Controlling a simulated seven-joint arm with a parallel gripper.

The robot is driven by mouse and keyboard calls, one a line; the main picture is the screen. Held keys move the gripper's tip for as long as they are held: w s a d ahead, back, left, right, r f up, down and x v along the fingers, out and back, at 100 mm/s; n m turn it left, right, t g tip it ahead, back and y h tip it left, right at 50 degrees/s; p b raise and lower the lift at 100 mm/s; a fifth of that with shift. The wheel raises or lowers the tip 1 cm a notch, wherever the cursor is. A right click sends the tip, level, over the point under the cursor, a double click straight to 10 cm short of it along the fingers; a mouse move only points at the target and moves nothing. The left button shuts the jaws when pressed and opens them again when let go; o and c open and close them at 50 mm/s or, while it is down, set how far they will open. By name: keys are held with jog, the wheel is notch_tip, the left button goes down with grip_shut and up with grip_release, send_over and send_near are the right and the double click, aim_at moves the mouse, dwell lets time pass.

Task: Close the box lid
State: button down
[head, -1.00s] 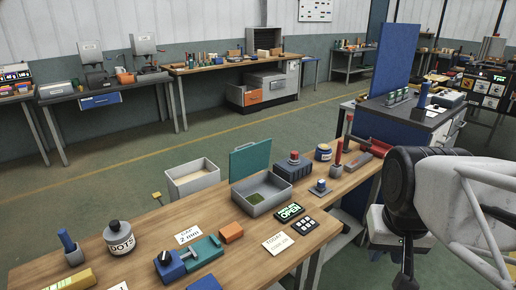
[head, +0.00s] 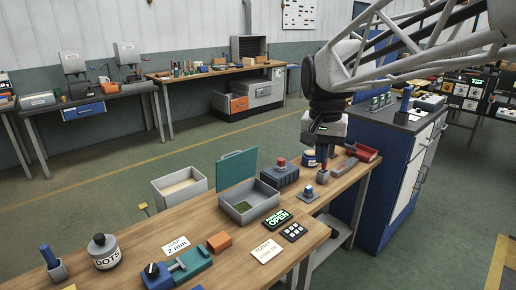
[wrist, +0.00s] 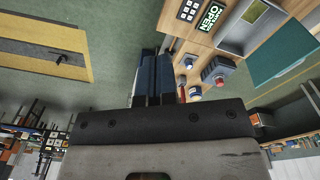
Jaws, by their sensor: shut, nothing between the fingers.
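The grey box (head: 241,216) sits on the wooden workbench with its teal lid (head: 237,168) standing upright at its back edge, open. Green material shows on the box floor. The box (wrist: 242,28) and the teal lid (wrist: 290,45) also show at the upper right of the wrist view. My gripper (head: 323,172) points down over the right end of the bench, right of the box and apart from it. Its fingers (wrist: 154,75) are together and empty in the wrist view. The fingertips partly overlap small items behind them in the head view.
A dark block with a red button (head: 280,172) stands right of the lid, with a small blue-knobbed piece (head: 308,194) in front. A sign reading OPEN (head: 277,218) and a keypad (head: 293,232) lie before the box. A cream open bin (head: 180,187) stands behind the bench.

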jog(key=w+a+m, duration=0.1)
jog(key=w+a, duration=0.5)
jog(key=w, duration=0.6)
jog(key=m+g+h, duration=0.2)
jog(key=m+g, duration=0.1)
jog(key=m, duration=0.2)
send_over(236, 163)
jog(key=w+a, duration=0.4)
jog(key=w, duration=0.1)
notch_tip(236, 163, down, 8)
jog(key=shift+s+d+f, duration=0.1)
jog(key=shift+s+f, duration=0.05)
jog(key=shift+s, duration=0.1)
jog(key=shift+f, duration=0.1)
jog(key=shift+x, duration=4.9)
jog(key=shift+s+d, duration=0.2)
jog(key=shift+d, duration=0.1)
